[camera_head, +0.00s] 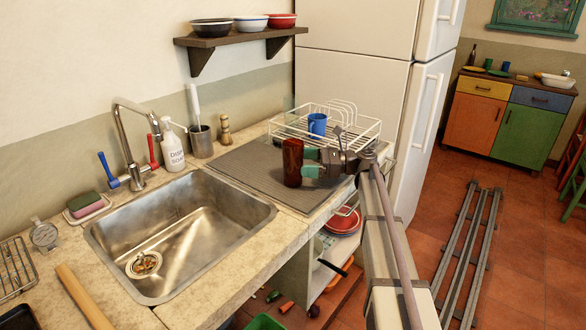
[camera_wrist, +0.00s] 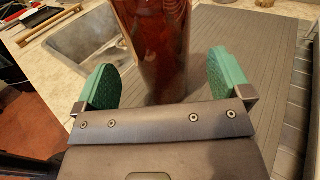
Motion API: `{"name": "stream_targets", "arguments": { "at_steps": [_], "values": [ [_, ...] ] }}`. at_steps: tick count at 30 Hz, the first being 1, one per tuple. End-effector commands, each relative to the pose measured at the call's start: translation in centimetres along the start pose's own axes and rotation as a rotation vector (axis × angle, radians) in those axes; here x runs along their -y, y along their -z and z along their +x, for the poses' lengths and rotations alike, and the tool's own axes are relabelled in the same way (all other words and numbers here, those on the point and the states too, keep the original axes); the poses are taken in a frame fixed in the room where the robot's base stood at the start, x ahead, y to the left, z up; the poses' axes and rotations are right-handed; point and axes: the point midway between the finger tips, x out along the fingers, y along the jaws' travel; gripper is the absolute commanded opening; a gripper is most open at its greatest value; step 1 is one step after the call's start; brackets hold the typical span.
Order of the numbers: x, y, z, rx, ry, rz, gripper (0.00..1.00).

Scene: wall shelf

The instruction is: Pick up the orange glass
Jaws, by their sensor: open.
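The orange glass (camera_head: 292,162) is a tall, dark amber-brown tumbler standing upright on the grey drying mat (camera_head: 238,167), right of the sink. My gripper (camera_head: 312,162) is at the glass's right side in the head view, with green finger pads. In the wrist view the glass (camera_wrist: 158,45) rises between the two open green fingers (camera_wrist: 167,78), with a visible gap on each side. The glass's top is cut off in the wrist view, and its base is partly hidden behind my gripper's body.
A white wire dish rack (camera_head: 345,125) with a blue mug (camera_head: 317,124) stands just behind my gripper. The steel sink (camera_head: 180,235) lies to the left. A soap bottle (camera_head: 172,148) and a steel utensil holder (camera_head: 201,141) stand along the wall. The mat around the glass is clear.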

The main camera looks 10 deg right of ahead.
Motion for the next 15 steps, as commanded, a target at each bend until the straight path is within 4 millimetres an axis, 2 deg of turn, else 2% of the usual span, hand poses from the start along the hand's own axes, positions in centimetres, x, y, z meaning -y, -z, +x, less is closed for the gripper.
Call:
{"name": "stream_targets", "arguments": {
  "at_steps": [9, 15],
  "values": [
    [0.1, -0.1, 4.9, 0.000, -0.001, 0.000, 0.96],
    [0.1, -0.1, 5.0, -0.001, 0.001, 0.000, 0.96]
  ]
}}
